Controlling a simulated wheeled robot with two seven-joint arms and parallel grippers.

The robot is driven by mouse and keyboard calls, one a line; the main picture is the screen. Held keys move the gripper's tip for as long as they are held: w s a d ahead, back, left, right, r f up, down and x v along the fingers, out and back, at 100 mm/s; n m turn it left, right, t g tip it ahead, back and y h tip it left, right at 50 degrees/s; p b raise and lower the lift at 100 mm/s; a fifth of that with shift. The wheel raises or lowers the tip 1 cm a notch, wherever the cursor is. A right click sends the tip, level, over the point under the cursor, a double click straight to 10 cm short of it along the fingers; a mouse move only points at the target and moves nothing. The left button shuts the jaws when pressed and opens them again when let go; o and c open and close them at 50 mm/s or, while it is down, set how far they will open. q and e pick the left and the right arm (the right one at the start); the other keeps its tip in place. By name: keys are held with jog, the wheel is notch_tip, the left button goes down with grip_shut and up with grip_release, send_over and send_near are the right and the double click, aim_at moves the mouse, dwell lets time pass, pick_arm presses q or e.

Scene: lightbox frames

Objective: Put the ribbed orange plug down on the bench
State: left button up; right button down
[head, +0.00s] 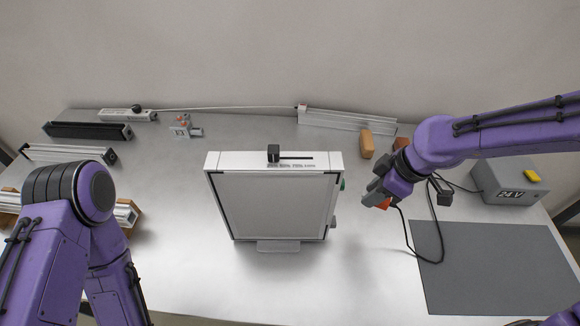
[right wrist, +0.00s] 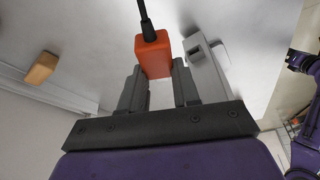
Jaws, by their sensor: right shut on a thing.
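The orange plug (head: 387,203) is held between the fingers of my right gripper (head: 376,197), to the right of the upright lightbox frame (head: 270,205). In the right wrist view the plug (right wrist: 152,58) sits between the two fingertips of the right gripper (right wrist: 157,72), with a black cable leaving its far end. Its ribs cannot be made out. The plug appears above the pale bench (head: 185,255); its exact height is unclear. My left arm shows at the left of the head view, but its gripper is out of the picture.
A grey 24V box (head: 497,184) with a yellow top piece stands at the right. A dark grey mat (head: 490,268) lies before it, and the black cable (head: 408,238) loops over its left edge. A wooden block (head: 367,144) stands behind. Rails lie at the back and left.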

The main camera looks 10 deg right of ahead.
jog(key=shift+s, duration=0.3)
jog(key=b, duration=0.1)
jog(key=f+b, duration=0.1)
jog(key=b, duration=0.1)
jog(key=shift+w+d+f+b, duration=0.2)
jog(key=shift+w+d+b, duration=0.1)
jog(key=shift+w, duration=0.05)
jog(key=w+d+f+b, duration=0.1)
jog(key=w+f+b, duration=0.1)
jog(key=w+b, duration=0.15)
jog(key=p, duration=0.2)
send_over(363, 188)
jog(key=s, duration=0.1)
jog(key=f, duration=0.3)
jog(key=d+f, duration=0.1)
jog(key=f, duration=0.1)
jog(key=shift+f, duration=0.35)
jog(key=f, duration=0.2)
jog(key=shift+w+f, duration=0.2)
jog(key=shift+f, duration=0.15)
pick_arm(q)
jog(key=f, duration=0.2)
jog(key=s+f, duration=0.1)
jog(key=f, duration=0.1)
jog(key=shift+f, duration=0.35)
pick_arm(e)
jog(key=shift+f, duration=0.5)
